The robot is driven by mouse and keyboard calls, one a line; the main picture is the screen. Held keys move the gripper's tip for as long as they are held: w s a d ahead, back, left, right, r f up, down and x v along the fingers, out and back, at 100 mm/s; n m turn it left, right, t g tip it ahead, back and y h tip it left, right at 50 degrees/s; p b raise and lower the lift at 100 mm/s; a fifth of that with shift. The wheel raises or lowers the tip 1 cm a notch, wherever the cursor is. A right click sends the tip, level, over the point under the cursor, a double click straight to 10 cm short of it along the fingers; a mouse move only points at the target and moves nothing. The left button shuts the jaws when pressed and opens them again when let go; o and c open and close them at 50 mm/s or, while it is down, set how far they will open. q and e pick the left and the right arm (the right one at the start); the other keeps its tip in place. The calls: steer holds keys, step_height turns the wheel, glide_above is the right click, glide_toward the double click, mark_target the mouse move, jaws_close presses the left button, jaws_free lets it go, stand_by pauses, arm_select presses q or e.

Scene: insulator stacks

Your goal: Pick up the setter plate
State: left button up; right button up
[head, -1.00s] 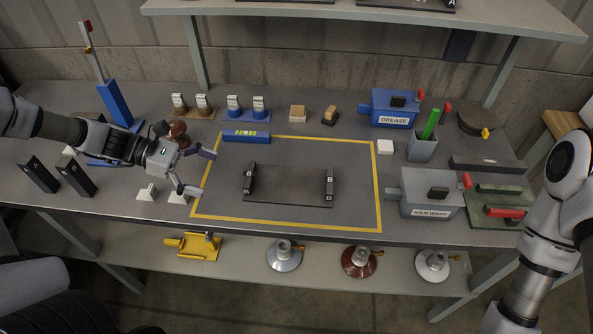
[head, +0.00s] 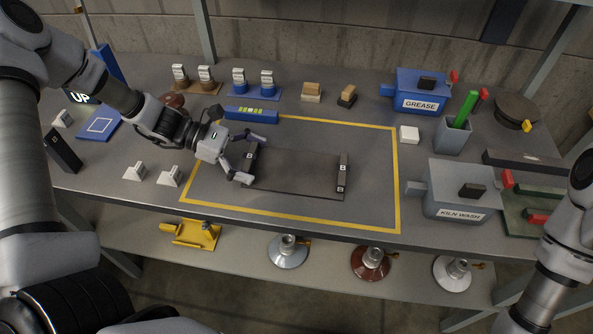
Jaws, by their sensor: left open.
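A dark flat rectangular plate, which looks like the setter plate (head: 297,172), lies on the table inside a yellow outline. A black upright piece marked B stands at each short end, the left end piece (head: 250,161) and the right end piece (head: 342,174). My left gripper (head: 257,158) is open, its two fingers spread around or just above the left end piece. I cannot tell whether they touch it. My right gripper is out of view; only part of that arm shows at the right edge.
A blue level (head: 251,113) lies behind the plate. The grease box (head: 422,90) and kiln wash box (head: 462,188) stand to the right. White wedges (head: 169,177) and a dark block (head: 62,150) are at the left.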

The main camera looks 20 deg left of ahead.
arm_select(q)
steer(key=shift+s+r, duration=0.1)
steer(key=shift+c, duration=1.3)
steer(key=c, duration=1.2)
steer(key=shift+o, duration=0.2)
steer(key=shift+r, duration=0.1)
